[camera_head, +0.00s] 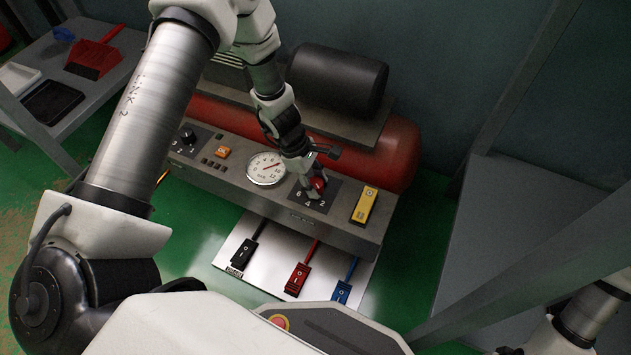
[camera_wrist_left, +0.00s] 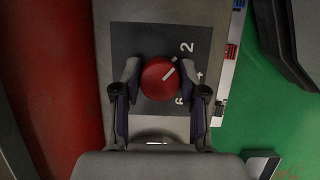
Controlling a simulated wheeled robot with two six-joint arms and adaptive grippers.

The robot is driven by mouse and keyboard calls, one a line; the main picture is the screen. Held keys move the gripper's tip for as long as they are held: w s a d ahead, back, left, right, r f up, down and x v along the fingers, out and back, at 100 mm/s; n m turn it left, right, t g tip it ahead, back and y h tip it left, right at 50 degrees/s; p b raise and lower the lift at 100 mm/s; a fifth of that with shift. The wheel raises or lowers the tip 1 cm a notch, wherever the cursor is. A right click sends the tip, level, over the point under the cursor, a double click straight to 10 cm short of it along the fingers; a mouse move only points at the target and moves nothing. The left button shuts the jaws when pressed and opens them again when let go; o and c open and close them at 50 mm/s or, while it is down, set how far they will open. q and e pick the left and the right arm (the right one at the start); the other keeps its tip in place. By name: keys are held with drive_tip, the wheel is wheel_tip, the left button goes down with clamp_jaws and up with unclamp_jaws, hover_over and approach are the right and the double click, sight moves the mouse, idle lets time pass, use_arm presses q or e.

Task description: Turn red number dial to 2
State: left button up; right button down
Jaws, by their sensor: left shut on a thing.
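The red number dial (camera_head: 318,184) sits on a dark plate with white numbers on the front of the compressor panel. In the left wrist view the red dial (camera_wrist_left: 158,88) is round, with a white pointer line aimed up and right, between the 4 and the 2 and closer to the 2. My left gripper (camera_head: 314,190) is shut on the dial. Its two fingers show on either side of the dial in the left wrist view (camera_wrist_left: 160,80). The 6 is partly visible and the 4 is partly covered by a finger. My right gripper is out of view.
A pressure gauge (camera_head: 267,169), an orange button (camera_head: 222,152) and a black dial (camera_head: 188,136) lie left along the panel. A yellow switch (camera_head: 364,204) is on the right. Black (camera_head: 243,254), red (camera_head: 297,278) and blue (camera_head: 341,292) switches lie below on a white plate.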

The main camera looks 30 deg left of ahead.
use_arm(q)
drive_tip(key=o, duration=1.1)
drive_tip(key=shift+o, duration=0.2)
drive_tip(key=v, duration=1.2)
